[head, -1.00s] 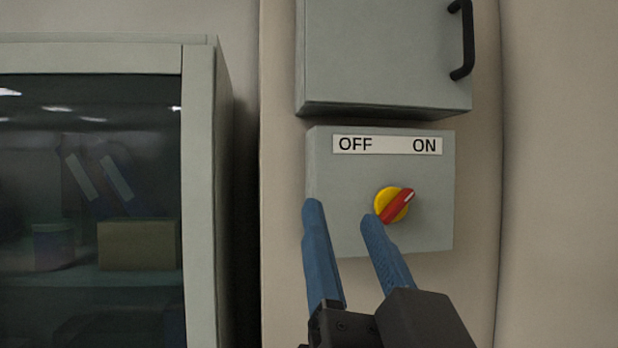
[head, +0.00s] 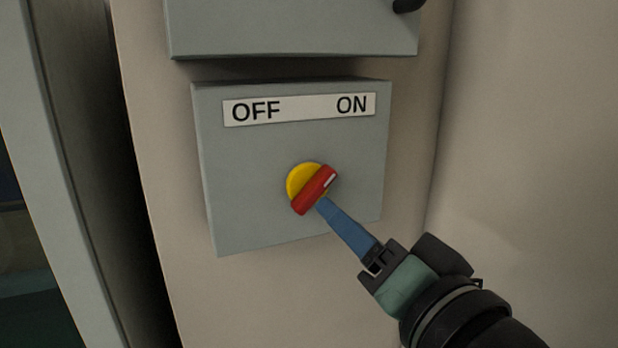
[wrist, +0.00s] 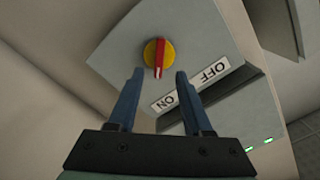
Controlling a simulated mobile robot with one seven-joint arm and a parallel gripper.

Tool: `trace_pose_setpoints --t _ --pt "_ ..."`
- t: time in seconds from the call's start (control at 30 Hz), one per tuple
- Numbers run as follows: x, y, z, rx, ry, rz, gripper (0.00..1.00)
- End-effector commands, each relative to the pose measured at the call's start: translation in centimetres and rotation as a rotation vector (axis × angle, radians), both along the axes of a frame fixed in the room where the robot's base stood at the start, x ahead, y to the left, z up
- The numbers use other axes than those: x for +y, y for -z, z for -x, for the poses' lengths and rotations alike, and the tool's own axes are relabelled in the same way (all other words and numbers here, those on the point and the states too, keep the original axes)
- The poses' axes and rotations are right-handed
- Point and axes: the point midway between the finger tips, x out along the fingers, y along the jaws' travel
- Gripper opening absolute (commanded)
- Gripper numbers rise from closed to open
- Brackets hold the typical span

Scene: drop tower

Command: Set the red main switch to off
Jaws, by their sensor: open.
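The main switch is a red handle (head: 314,190) on a yellow disc (head: 300,177), on the front of a grey box (head: 245,190). The handle is tilted, its white-marked end up and right toward ON on the OFF/ON label (head: 300,109). My gripper (head: 322,205) comes from the lower right, its blue finger tip close to the handle's lower right side. In the wrist view, the red handle (wrist: 159,56) shows ahead of and between the two open, empty fingers of my gripper (wrist: 160,73). I cannot tell whether a finger touches it.
Another grey box (head: 290,30) with a black handle (head: 408,5) is on the wall just above the switch box. A cabinet's grey edge (head: 60,170) stands at the left. The wall (head: 530,130) to the right is bare.

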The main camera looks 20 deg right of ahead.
Motion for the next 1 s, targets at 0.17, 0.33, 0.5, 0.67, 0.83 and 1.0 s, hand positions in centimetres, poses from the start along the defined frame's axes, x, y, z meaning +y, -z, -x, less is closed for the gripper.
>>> trace_pose_setpoints --t 0.17,0.33,0.5,0.67,0.83,1.0 --pt "0.2 -0.3 -3.7 0.003 -0.003 -0.003 0.5" --pt "0.2 -0.2 -5.9 0.001 -0.001 -0.001 0.5" --pt "0.2 -0.1 -6.8 0.0 0.001 0.002 0.5" --pt "0.2 0.0 -6.9 -0.001 0.002 0.002 0.5" --pt "0.2 0.0 -6.9 -0.001 0.002 0.002 0.39" --pt "0.2 0.0 -6.9 -0.001 0.001 0.001 0.09"
